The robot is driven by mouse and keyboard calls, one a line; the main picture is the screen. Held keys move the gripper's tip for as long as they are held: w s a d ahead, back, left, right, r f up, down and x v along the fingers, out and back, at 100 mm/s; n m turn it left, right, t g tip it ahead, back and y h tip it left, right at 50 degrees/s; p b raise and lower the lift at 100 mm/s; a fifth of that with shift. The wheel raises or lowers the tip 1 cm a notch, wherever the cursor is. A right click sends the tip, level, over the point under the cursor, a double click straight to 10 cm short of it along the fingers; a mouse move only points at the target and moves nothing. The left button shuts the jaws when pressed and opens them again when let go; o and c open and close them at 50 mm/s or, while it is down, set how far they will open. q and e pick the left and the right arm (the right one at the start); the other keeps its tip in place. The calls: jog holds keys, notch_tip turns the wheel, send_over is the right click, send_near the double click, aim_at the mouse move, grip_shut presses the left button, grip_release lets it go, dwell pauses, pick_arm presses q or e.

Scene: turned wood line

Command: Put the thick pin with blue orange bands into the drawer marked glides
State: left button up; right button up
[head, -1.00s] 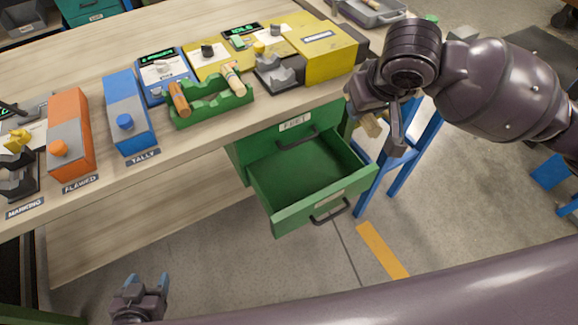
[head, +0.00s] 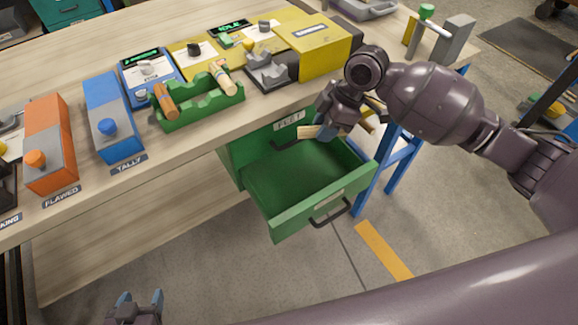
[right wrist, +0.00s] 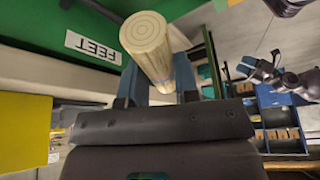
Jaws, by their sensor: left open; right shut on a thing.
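My right gripper (head: 328,128) is shut on a pale round wooden pin (right wrist: 150,45). A faint bluish band shows on the pin near the fingers in the right wrist view; an orange band cannot be made out. In the head view the pin's pale end (head: 308,132) sticks out left of the gripper. The gripper holds it above the back part of an open green drawer (head: 330,205). The drawer looks empty where visible, and its front label is too small to read. My left gripper (head: 138,305) is open and empty, low at the bottom left.
The closed drawer above is marked FEET (head: 289,121). On the bench, a green rack (head: 205,105) holds an orange-brown pin (head: 165,100) and a pale banded pin (head: 222,77). A yellow box (head: 315,50), blue box (head: 112,115) and orange box (head: 50,145) stand along the bench.

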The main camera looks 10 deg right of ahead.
notch_tip(320, 180, down, 4)
jog(key=w+n+g, duration=0.1)
jog(key=n, duration=0.3)
jog(key=n+g+b, duration=0.1)
jog(key=b, duration=0.3)
send_near(304, 194)
jog(key=a+r, duration=0.2)
jog(key=shift+s+f, duration=0.3)
jog(key=shift+f, duration=0.35)
notch_tip(304, 194, down, 4)
jog(key=shift+b, duration=0.75)
pick_arm(q)
jog(key=shift+g, duration=0.4)
jog(key=f, duration=0.5)
jog(key=shift+s+a+f, duration=0.1)
jog(key=shift+s+a, duration=0.05)
jog(key=shift+s, duration=0.2)
pick_arm(e)
jog(key=shift+r, duration=0.1)
pick_arm(q)
jog(key=shift+s+f, duration=0.1)
jog(key=shift+f, duration=0.2)
pick_arm(e)
jog(key=shift+f, duration=0.45)
pick_arm(q)
jog(key=shift+b, duration=0.3)
pick_arm(e)
jog(key=shift+f, duration=0.2)
